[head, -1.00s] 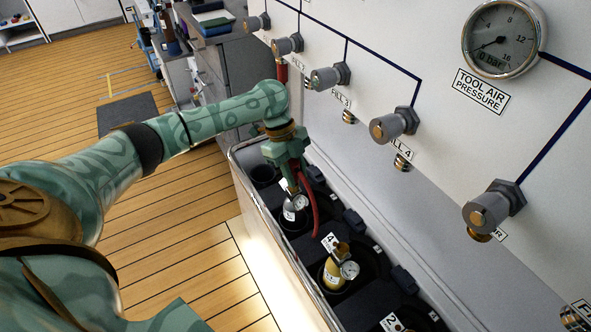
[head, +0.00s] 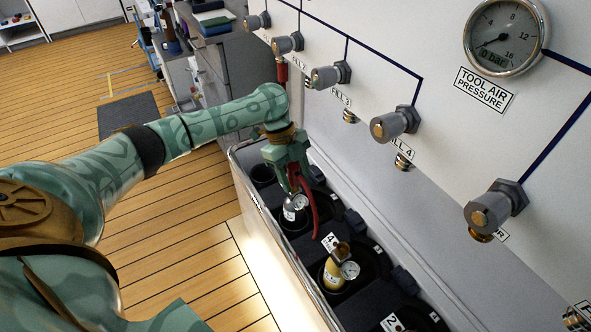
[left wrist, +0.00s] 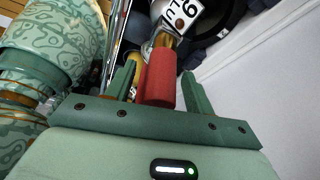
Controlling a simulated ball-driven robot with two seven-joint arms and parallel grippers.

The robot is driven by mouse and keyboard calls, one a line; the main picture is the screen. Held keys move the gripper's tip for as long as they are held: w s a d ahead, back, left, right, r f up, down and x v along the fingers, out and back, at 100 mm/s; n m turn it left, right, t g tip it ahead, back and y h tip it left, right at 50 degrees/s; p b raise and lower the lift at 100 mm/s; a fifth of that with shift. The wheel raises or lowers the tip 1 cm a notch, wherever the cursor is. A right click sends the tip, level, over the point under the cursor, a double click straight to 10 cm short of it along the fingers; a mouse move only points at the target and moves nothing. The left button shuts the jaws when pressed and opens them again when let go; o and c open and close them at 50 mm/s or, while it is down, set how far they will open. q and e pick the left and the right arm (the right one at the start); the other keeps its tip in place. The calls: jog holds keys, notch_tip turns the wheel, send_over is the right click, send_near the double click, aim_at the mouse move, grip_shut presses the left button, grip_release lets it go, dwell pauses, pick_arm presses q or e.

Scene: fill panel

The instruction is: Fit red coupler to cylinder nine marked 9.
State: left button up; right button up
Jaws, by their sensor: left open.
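My left gripper (head: 296,182) is over a cylinder (head: 294,212) with a gauge, in the rack below the panel. In the left wrist view the gripper (left wrist: 159,82) is open, its fingers on either side of the red coupler (left wrist: 157,77), with a gap visible at the right finger. The coupler's far end meets a brass fitting (left wrist: 166,40); I cannot tell whether it is locked on. A red hose (head: 314,212) hangs beside the gripper. My right gripper is out of view.
A yellow cylinder (head: 334,271) tagged 4 stands nearer in the rack (head: 272,262), with a tag 2 (head: 392,323) closer still. The white panel (head: 440,140) with several knobs and a pressure gauge (head: 505,37) rises at the right.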

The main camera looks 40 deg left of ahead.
pick_arm(q)
jog(key=p+v, duration=0.4)
jog(key=v, duration=0.7)
jog(key=shift+a+r, duration=0.2)
jog(key=shift+r, duration=0.1)
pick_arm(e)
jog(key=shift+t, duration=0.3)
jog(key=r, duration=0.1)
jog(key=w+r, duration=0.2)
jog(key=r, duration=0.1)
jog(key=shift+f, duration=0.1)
